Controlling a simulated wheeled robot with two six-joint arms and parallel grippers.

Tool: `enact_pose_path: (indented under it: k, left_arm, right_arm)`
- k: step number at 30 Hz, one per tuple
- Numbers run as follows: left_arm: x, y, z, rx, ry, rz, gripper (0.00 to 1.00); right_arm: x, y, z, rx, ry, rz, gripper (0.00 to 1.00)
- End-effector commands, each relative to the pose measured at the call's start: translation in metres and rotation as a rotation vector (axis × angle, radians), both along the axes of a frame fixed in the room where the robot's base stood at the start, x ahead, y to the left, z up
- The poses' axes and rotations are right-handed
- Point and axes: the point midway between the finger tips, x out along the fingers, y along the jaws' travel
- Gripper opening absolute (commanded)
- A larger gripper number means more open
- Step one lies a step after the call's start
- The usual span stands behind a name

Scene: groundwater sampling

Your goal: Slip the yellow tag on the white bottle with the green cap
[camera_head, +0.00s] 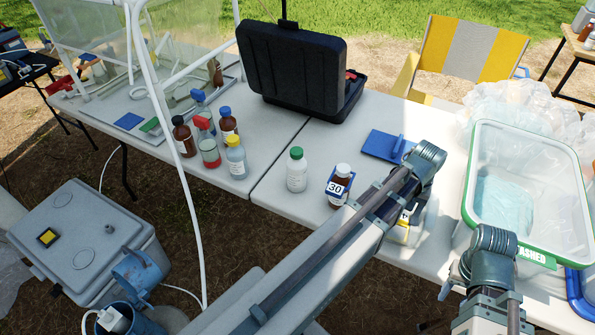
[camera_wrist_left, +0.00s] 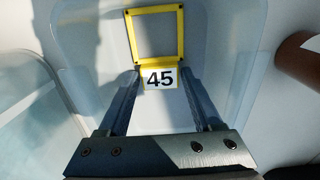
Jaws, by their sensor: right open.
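The white bottle with the green cap (camera_head: 297,170) stands upright on the table, with no tag on it. The yellow tag (camera_wrist_left: 158,35) is a square frame with a plate marked 45. My left gripper (camera_wrist_left: 160,78) has one finger at each side of that plate. Whether the fingers press on it I cannot tell. In the head view my left arm mostly hides this gripper (camera_head: 405,218), right of the bottle. My right gripper (camera_head: 452,283) is open, near the table's front edge, mostly hidden by its own arm.
A brown bottle (camera_head: 341,185) with a blue tag marked 30 stands right of the white bottle. A black case (camera_head: 290,70) is behind, a clear tub (camera_head: 470,190) at right.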

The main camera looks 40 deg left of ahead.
Motion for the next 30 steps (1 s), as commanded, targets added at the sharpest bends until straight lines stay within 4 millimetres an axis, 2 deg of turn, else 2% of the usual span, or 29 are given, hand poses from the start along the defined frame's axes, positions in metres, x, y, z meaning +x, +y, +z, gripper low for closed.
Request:
enact_pose_path:
  k: [1, 6, 14, 30]
  left_arm:
    - [0.000, 0.000, 0.000, 0.000, 0.000, 0.000, 0.56]
    - [0.000, 0.000, 0.000, 0.000, 0.000, 0.000, 0.26]
    - [0.000, 0.000, 0.009, 0.000, 0.000, 0.000, 0.25]
    - [0.000, 0.000, 0.050, 0.000, 0.000, 0.000, 0.25]
  right_arm:
    - [0.000, 0.000, 0.000, 0.000, 0.000, 0.000, 0.50]
    - [0.000, 0.000, 0.000, 0.000, 0.000, 0.000, 0.50]
    - [0.000, 0.000, 0.009, 0.000, 0.000, 0.000, 0.50]
    - [0.000, 0.000, 0.051, 0.000, 0.000, 0.000, 0.50]
